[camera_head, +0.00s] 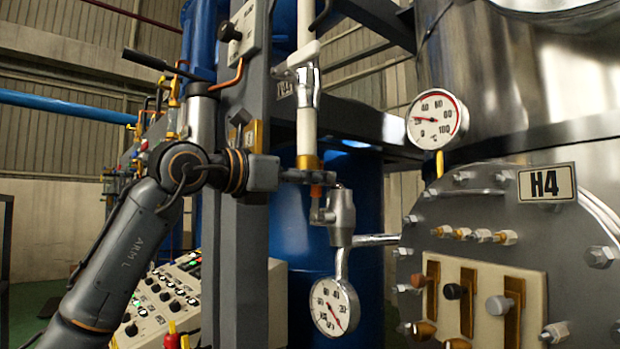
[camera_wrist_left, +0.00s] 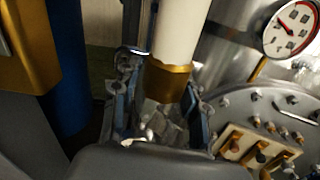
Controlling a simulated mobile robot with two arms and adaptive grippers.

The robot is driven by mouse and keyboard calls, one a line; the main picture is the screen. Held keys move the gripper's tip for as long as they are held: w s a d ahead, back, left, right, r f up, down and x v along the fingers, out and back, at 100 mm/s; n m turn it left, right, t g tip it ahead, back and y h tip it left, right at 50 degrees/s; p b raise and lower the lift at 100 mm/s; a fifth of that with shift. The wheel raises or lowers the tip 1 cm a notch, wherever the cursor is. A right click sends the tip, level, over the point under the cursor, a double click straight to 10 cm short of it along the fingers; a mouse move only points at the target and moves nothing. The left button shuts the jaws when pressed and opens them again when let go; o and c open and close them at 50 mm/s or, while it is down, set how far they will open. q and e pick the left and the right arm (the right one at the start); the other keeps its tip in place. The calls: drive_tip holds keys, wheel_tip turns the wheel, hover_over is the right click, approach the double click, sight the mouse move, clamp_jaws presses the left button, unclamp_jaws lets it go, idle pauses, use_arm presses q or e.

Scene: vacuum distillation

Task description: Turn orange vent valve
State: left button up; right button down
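A small orange piece (camera_head: 316,191), likely the vent valve's handle, shows just under my left gripper (camera_head: 318,177), below the brass collar of a white vertical pipe (camera_head: 307,128). A grey metal valve body (camera_head: 342,212) is just to its right. In the left wrist view my left gripper (camera_wrist_left: 157,112) has its fingers spread on both sides of the pipe's lower end, with the brass collar (camera_wrist_left: 166,82) and shiny metal fitting parts (camera_wrist_left: 164,122) between them. No orange handle can be made out there; whether the fingers touch anything is unclear. My right gripper is not in view.
A round gauge (camera_head: 334,306) hangs below the valve body. Another gauge (camera_head: 437,119) stands right, before the steel tank (camera_head: 510,75). The H4 panel (camera_head: 480,200) has several levers. A grey post (camera_head: 243,230) stands close behind my left forearm, beside a control console (camera_head: 165,300).

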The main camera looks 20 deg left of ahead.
use_arm(q)
drive_tip(key=v, duration=1.2)
idle(0.5)
